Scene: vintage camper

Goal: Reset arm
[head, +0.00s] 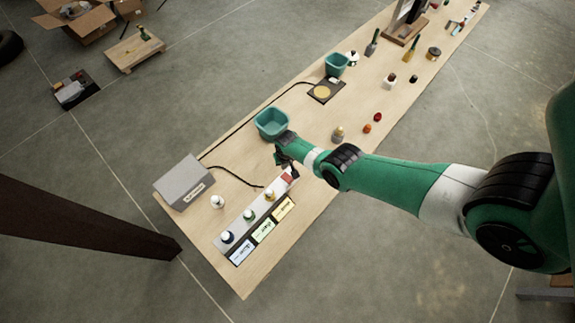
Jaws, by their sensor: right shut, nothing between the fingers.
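My right arm reaches in from the right over the long wooden table (240,277). Its gripper (279,158) is shut and empty, just below a teal bin (271,124) in the picture and near the upper end of a grey strip (248,222). Whether it touches either cannot be told. The strip carries several small knobs or bottles and blue, green and yellow labels. A red-and-white piece (287,178) sits at its upper end, close to the gripper. My left gripper is not in view.
A grey box (184,183) with a dark cable stands at the table's left edge. A second teal bin (336,64), a dark scale-like plate (325,91), bottles and small red items (377,117) lie farther along. A dark brown beam (85,218) crosses the lower left.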

